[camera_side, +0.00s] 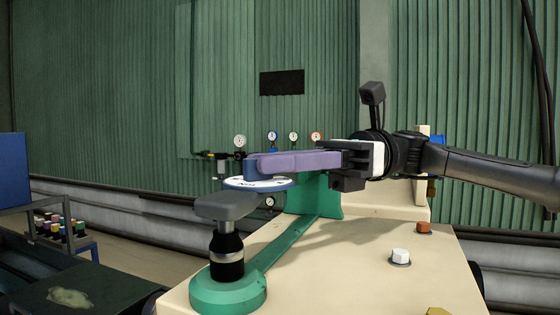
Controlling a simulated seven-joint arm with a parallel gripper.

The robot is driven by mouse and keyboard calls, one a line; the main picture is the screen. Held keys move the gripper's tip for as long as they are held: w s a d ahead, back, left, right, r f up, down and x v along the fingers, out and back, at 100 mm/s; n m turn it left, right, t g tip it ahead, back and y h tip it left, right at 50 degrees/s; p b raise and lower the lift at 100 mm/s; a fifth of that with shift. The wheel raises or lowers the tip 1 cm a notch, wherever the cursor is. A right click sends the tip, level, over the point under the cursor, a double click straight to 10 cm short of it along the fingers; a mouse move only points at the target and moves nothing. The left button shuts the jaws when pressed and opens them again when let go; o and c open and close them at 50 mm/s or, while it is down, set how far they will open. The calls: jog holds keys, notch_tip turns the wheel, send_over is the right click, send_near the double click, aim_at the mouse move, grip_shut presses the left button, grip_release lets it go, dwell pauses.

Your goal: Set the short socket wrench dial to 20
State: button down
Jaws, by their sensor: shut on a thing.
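My gripper (350,165), black with a white band, comes in from the right and is shut on the right end of a purple bar-shaped handle (300,160). The handle lies about level and points left. At its left end, a pale round dial (258,184) with a blue rim sits just below it. The dial is seen almost edge-on, so its marks and setting cannot be read. A grey block (226,206) sits below and left of the dial, on top of a black socket-like cylinder (227,258). Whether the dial touches this block cannot be told.
The cylinder stands on a green round base (228,292) with a green arm running back across a cream bench (350,265). White (400,256) and orange (424,227) bolt heads stand on the bench at right. Several gauges (293,137) are behind. A rack of coloured parts (58,228) is at left.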

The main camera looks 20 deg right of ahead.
jog(key=shift+w+n+g, duration=0.1)
jog(key=shift+n+g, duration=0.4)
jog(key=shift+g, duration=0.3)
jog(key=c, duration=0.9)
grip_release()
jog(key=shift+o, duration=0.2)
jog(key=v, duration=1.2)
jog(key=shift+r, duration=0.25)
jog(key=shift+d, duration=0.1)
